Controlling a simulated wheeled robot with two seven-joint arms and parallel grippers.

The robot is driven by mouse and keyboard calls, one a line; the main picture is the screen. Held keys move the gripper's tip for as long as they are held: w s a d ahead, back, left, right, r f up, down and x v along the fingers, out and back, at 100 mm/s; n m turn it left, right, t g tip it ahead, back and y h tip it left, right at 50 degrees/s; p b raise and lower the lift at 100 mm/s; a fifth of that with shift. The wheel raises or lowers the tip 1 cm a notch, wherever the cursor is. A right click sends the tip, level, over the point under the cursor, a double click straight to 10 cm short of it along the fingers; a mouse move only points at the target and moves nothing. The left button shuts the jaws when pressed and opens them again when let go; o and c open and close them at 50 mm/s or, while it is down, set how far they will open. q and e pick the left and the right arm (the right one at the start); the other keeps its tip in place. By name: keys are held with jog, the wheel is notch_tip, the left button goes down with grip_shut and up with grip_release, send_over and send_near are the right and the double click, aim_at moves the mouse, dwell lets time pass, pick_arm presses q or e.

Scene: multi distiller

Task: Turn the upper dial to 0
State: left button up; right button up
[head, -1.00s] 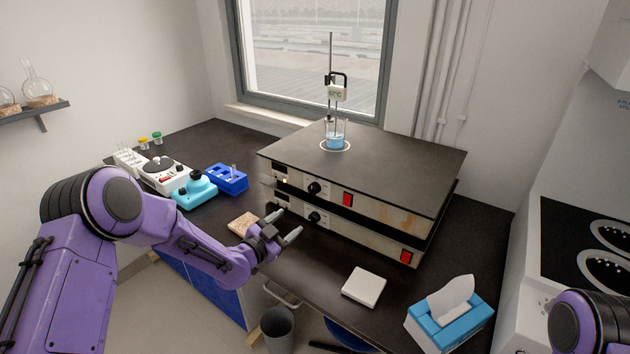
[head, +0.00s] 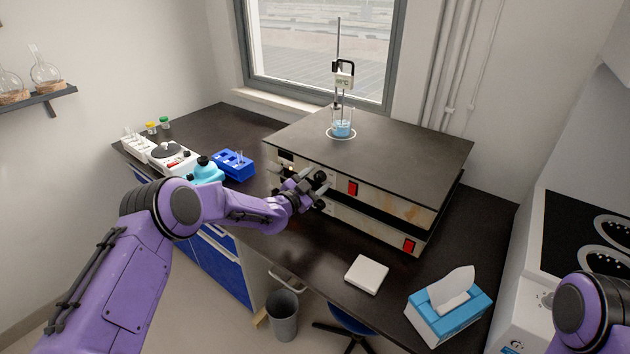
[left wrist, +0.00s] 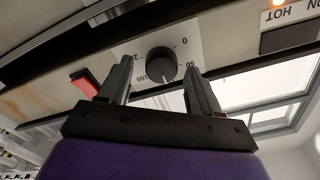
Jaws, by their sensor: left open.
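The upper hot plate unit (head: 415,215) has a black dial, which shows in the left wrist view (left wrist: 161,63) on a white scale marked 0, 50 and 150. I cannot clearly read where its pointer stands. My left gripper (head: 308,188) is in front of the upper unit's panel and hides the dial in the head view. In the left wrist view the left gripper (left wrist: 160,90) is open, with one finger on each side of the dial. Contact with the dial cannot be told. My right gripper is out of view.
A red switch (head: 352,188) sits right of the dial; a second unit with its own red switch (head: 409,245) is below. A beaker (head: 342,129) stands on top. A white pad (head: 367,275) and tissue box (head: 449,305) lie in front. A blue rack (head: 233,165) stands left.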

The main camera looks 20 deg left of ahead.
pick_arm(q)
jog(key=shift+w+f, duration=0.1)
jog(key=c, duration=1)
jog(key=shift+c, duration=0.2)
